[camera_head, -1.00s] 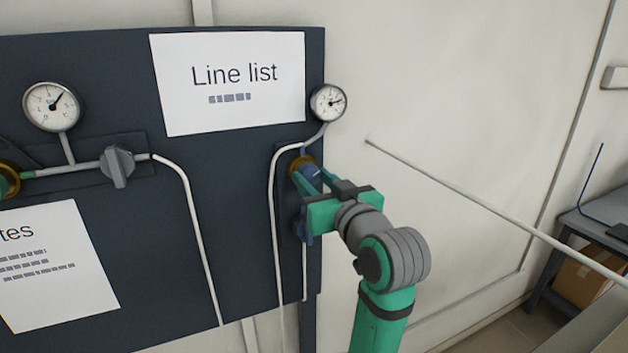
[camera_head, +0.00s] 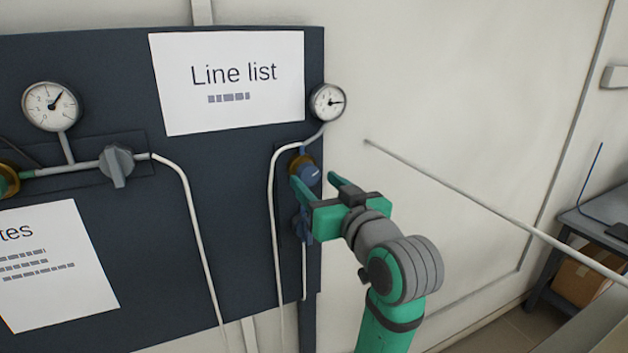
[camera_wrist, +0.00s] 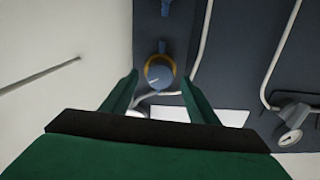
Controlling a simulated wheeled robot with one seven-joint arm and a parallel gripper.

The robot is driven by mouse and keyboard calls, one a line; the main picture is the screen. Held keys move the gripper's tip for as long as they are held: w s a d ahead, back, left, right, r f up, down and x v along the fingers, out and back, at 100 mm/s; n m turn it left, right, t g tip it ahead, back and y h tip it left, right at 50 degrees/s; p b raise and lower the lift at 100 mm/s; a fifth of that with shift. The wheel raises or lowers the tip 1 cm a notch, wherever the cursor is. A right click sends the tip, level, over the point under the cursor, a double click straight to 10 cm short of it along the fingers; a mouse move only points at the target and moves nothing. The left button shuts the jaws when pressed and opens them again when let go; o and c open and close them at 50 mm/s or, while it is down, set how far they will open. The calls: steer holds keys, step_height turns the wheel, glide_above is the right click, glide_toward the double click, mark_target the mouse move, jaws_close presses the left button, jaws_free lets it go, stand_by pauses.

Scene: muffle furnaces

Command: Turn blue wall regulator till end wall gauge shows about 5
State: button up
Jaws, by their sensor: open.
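The blue wall regulator (camera_head: 309,174) is a round knob with a brass-coloured collar on the dark panel's right edge. The wrist view shows the knob (camera_wrist: 160,74) face on, with a pale pointer line on it. The small round end wall gauge (camera_head: 328,102) is above it; its needle points right, but its numbers are too small to read. My green gripper (camera_head: 318,184) is open, with its fingers just in front of the knob and apart from it. In the wrist view, the fingertips (camera_wrist: 158,88) are spread on either side below the knob, with nothing between them.
A larger gauge (camera_head: 52,106) and a grey valve handle (camera_head: 117,164) are at left on the dark panel (camera_head: 235,190). White pipes run down near the regulator. A pale rod (camera_head: 450,185) crosses the wall at right. The wall above my arm is bare.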

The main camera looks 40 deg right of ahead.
steer(key=v, duration=0.8)
steer(key=shift+s, duration=0.3)
stand_by(1.5)
steer(key=w+a+f+m, duration=0.1)
steer(key=w+a+f, duration=0.15)
steer(key=f, duration=0.55)
steer(key=w+a+f+m, duration=0.1)
steer(key=w+a+f, duration=0.15)
steer(key=f, duration=0.65)
steer(key=w+a+f+m, duration=0.15)
steer(key=a+f, duration=0.25)
steer(key=f, duration=0.4)
steer(key=s+a+f+n+g, duration=0.1)
steer(key=s+a+f, duration=0.2)
steer(key=a+f, duration=0.35)
steer(key=s+a+f+g, duration=0.1)
steer(key=s+a+f, duration=0.3)
steer(key=f, duration=0.5)
steer(key=s+a+f+n+y, duration=0.1)
steer(key=s+a+f+n, duration=0.1)
steer(key=s+a, duration=0.3)
steer(key=s+a+f+n+y, duration=0.2)
steer(key=s+a, duration=0.3)
steer(key=s, duration=0.6)
steer(key=s+a+f+n+y, duration=0.1)
steer(key=s+a, duration=0.3)
steer(key=s, duration=0.4)
steer(key=shift+s+a+f+n, duration=0.15)
steer(key=shift+a+f+n, duration=0.3)
steer(key=shift+f, duration=0.35)
